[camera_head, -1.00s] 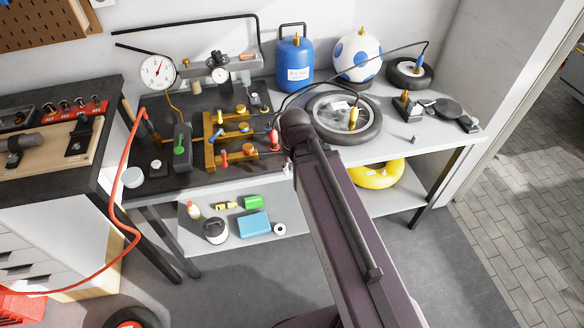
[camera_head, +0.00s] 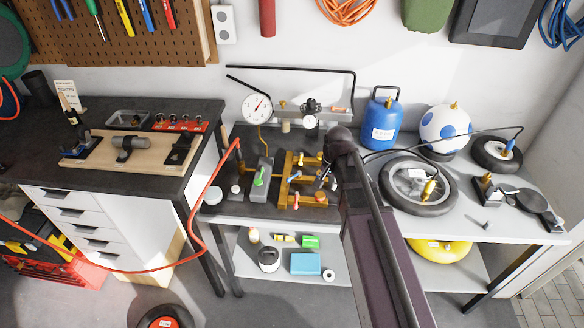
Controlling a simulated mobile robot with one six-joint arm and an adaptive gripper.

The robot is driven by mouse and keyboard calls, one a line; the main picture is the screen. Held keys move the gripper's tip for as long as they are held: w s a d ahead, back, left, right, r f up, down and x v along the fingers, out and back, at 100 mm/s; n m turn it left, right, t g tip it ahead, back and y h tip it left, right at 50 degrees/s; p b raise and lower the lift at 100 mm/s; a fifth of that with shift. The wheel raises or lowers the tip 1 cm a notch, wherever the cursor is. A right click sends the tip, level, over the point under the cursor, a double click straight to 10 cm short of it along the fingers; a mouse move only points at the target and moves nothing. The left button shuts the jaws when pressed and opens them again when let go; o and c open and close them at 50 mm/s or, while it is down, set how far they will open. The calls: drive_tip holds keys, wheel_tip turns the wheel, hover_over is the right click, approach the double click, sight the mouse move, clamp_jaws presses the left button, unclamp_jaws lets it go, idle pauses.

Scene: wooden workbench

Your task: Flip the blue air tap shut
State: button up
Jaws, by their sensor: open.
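The brass tap manifold (camera_head: 286,188) stands on the dark mat at the left of the workbench. It carries small coloured taps: a yellow one (camera_head: 311,160), a red one (camera_head: 294,198) and an orange one (camera_head: 320,196). My dark gripper (camera_head: 325,172) is small in the view, just right of the manifold's middle, between the yellow and orange taps. It is open. Contact cannot be told either.
A grey block with a green lever (camera_head: 259,176) stands left of the manifold. A pressure gauge (camera_head: 257,107) and regulator (camera_head: 310,120) stand behind. A blue tank (camera_head: 382,122) and a wheel (camera_head: 417,208) are to the right. A red hose (camera_head: 192,225) hangs off the bench's left.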

sight(291, 178)
drive_tip(key=w+a+r+m+p, duration=0.3)
drive_tip(key=w+a+r+p, duration=0.1)
drive_tip(key=w+a, duration=0.4)
drive_tip(key=shift+a+r+m+t+y, duration=0.3)
drive_tip(key=shift+a+r+y, duration=0.1)
drive_tip(key=shift+a+r, duration=0.6)
drive_tip(key=shift+f, duration=0.3)
drive_tip(key=f+b, duration=0.4)
drive_tip(key=w+a+f+b, duration=0.1)
drive_tip(key=f+b, duration=0.4)
drive_tip(key=w+a+f+b, duration=0.1)
drive_tip(key=f+b, duration=0.3)
drive_tip(key=shift+f, duration=0.15)
drive_tip(key=shift+s, duration=0.1)
clamp_jaws()
